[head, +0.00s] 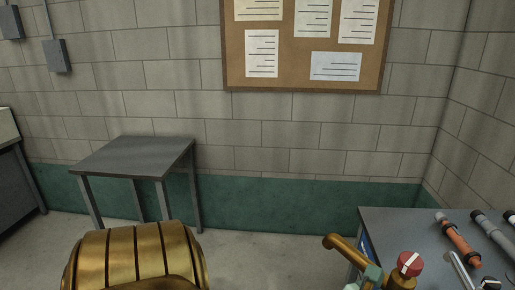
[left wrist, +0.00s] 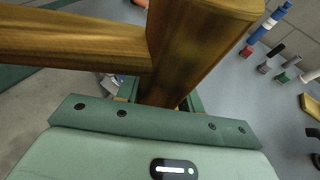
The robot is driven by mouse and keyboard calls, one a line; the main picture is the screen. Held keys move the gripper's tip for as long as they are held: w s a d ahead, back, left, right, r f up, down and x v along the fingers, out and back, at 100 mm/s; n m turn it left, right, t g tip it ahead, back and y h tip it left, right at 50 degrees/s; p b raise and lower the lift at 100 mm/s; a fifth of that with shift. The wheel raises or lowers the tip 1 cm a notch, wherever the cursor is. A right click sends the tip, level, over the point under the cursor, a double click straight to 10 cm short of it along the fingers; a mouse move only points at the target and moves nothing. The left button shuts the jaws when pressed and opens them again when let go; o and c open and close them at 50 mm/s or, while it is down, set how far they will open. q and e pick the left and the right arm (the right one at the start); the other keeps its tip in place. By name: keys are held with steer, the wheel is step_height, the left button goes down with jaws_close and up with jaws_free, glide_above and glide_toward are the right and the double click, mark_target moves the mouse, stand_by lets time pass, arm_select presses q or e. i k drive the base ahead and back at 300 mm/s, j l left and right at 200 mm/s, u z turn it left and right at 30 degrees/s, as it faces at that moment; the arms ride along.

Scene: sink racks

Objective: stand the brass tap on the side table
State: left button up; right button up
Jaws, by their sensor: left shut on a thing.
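The brass tap (head: 345,248) is at the bottom right of the head view, its bent spout pointing left. A red knob with a white mark (head: 408,264) sits above brass beside it and seems part of it. My left gripper (head: 371,278), pale green and partly cut off, is at the tap. In the left wrist view, the tap (left wrist: 190,50) rises between the jaws of the left gripper (left wrist: 160,103), which is shut on its body. The grey side table (head: 135,155) stands at the left by the wall, its top bare. My right gripper is not in view.
A grey workbench (head: 400,225) at the right bears an orange-brown pipe piece (head: 458,238) and other fittings. Open floor (head: 265,235) lies between it and the side table. A dark cabinet (head: 18,180) stands at the far left. A cork board (head: 300,85) hangs on the wall.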

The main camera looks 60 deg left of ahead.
mark_target(141, 152)
steer(key=j+u, duration=0.2)
steer(key=j, duration=0.25)
steer(key=j+u, duration=0.2)
steer(key=j, duration=0.25)
steer(key=j+u, duration=0.25)
steer(key=j, duration=0.2)
steer(key=i+j+u, duration=0.2)
steer(key=j, duration=0.2)
steer(key=j+u, duration=0.2)
steer(key=j, duration=0.25)
steer(key=i+j+u, duration=0.2)
steer(key=j, duration=0.15)
steer(key=i+j+u, duration=0.2)
steer(key=j, duration=0.2)
steer(key=i+j, duration=0.2)
steer(key=j, duration=0.2)
steer(key=i+j, duration=0.2)
steer(key=j, duration=0.2)
steer(key=i+j, duration=0.2)
steer(key=j, duration=0.25)
steer(key=i+j, duration=0.25)
steer(key=j, duration=0.15)
